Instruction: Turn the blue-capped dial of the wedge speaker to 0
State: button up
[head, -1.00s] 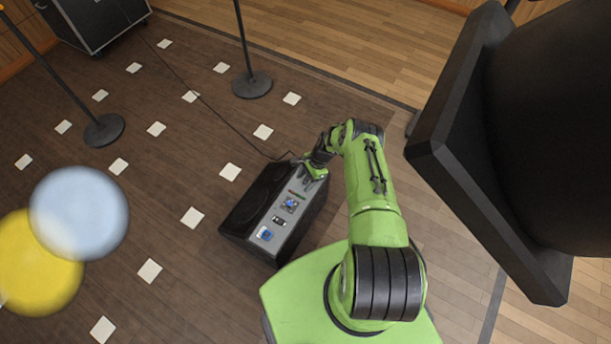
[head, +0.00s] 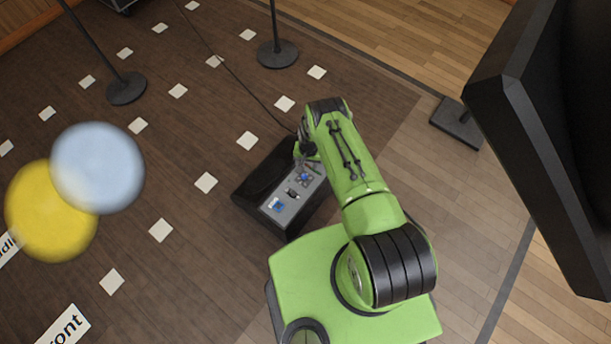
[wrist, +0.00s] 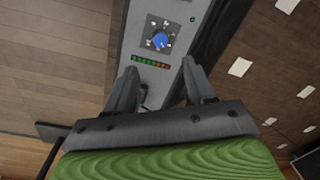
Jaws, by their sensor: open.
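The black wedge speaker (head: 255,190) lies on the dark floor, with a grey control panel (head: 283,210) on its top. The blue-capped dial (head: 303,178) sits on that panel. In the wrist view the blue dial (wrist: 160,40) shows with white marks around it; I cannot read its setting. My gripper (wrist: 158,75) is open over the panel, its fingertips a little short of the dial, apart from it. A row of small green, amber and red lights (wrist: 150,62) lies between dial and gripper. In the head view my arm hides most of the gripper (head: 304,153).
A blue part (head: 277,205) is at the panel's near end. Black stand bases (head: 278,54) and (head: 127,89) stand beyond on the floor. A large black panel-like object (head: 540,130) looms at right. Blurred yellow (head: 50,212) and pale blue (head: 98,167) discs hang at left.

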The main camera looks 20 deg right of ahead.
aim_at(305, 176)
jog(key=f+b, duration=0.1)
jog(key=f, duration=0.2)
jog(key=f+b, duration=0.2)
jog(key=f, duration=0.2)
jog(key=f+b, duration=0.2)
jog(key=f, duration=0.1)
jog(key=shift+w+a+f, duration=0.15)
jog(key=shift+a+f, duration=0.05)
jog(key=shift+a, duration=0.1)
grip_shut()
